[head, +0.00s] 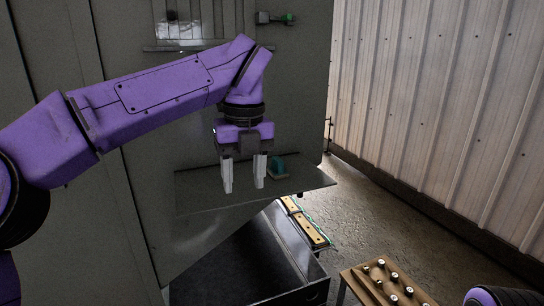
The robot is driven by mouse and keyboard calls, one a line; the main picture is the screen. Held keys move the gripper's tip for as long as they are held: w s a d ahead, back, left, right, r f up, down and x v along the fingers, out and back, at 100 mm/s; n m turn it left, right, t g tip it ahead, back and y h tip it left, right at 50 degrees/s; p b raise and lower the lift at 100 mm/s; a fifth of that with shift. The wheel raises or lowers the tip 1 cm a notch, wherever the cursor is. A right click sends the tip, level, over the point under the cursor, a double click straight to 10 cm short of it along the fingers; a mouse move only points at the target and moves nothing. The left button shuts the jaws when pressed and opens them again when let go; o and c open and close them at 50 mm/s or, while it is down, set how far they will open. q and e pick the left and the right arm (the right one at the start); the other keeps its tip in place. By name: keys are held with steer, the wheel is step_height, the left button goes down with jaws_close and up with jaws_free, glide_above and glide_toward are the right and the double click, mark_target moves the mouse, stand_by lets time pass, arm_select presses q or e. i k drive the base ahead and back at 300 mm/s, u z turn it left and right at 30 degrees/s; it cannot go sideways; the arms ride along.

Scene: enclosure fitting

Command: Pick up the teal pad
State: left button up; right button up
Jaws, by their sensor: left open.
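The teal pad (278,166) sits on a grey shelf (210,193) fixed to the front of a tall grey enclosure. It is small, and its left side is close behind my gripper in the picture. My left gripper (243,189) points down over the shelf, just left of the pad. Its two pale fingers are apart with nothing between them. I cannot tell how far the fingertips are above the shelf. My right gripper is not in view; a purple part of mine shows at the bottom right corner.
A dark open-topped box (245,262) stands below the shelf. A wooden board (362,285) with several round knobs is at the bottom right. A strip with yellowish blocks (306,222) lies behind the box. A green-ended fitting (288,19) is on the enclosure above. Bare floor lies to the right.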

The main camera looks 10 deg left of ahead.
mark_target(277, 171)
steer(key=z, duration=0.05)
steer(key=i, duration=0.85)
